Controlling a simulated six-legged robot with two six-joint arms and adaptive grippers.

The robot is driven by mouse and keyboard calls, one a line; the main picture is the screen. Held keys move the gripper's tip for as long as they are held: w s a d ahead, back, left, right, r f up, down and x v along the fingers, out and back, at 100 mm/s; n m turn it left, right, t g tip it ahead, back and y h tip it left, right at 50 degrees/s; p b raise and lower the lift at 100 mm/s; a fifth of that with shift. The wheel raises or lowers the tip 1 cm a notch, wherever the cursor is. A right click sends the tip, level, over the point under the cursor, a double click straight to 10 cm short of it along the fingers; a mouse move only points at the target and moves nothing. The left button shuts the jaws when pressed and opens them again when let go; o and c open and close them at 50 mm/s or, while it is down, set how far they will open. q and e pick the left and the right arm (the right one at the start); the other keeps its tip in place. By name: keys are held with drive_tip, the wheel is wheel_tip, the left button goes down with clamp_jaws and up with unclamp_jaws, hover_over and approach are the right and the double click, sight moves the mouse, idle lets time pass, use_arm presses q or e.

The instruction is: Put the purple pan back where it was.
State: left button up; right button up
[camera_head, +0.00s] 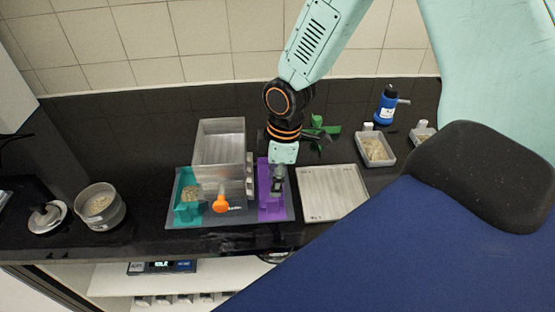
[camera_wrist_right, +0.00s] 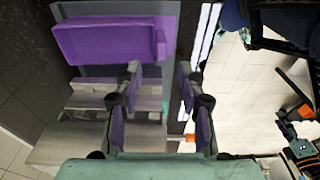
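In the right wrist view the pan (camera_wrist_right: 105,42) lies at upper left, on a grey surface. My right gripper (camera_head: 278,186) points down over the pan in the head view and hides part of it. In the wrist view the right gripper's fingers (camera_wrist_right: 158,78) are apart with nothing between them, and the pan shows beyond and left of them. I cannot tell whether a finger touches the pan.
A teal pan (camera_head: 187,208) with grainy material stands at the base's left, with an orange knob (camera_head: 221,204) near it. A pale flat tray (camera_head: 334,193) is close on the right. A green object (camera_head: 322,130), small trays (camera_head: 376,149) and a blue bottle (camera_head: 386,106) stand behind.

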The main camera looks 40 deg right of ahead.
drive_tip(key=shift+r, duration=2.35)
drive_tip(key=s+a+f+m, duration=0.6)
drive_tip(key=s+f, duration=0.4)
drive_tip(key=f, duration=0.2)
drive_tip(key=s+f+m+h, duration=0.1)
drive_tip(key=s+f+m, duration=0.5)
drive_tip(key=s, duration=0.7)
drive_tip(key=shift+s+d+f+g, duration=0.15)
drive_tip(key=shift+s+f+g, duration=0.1)
drive_tip(key=shift+f+g, duration=0.15)
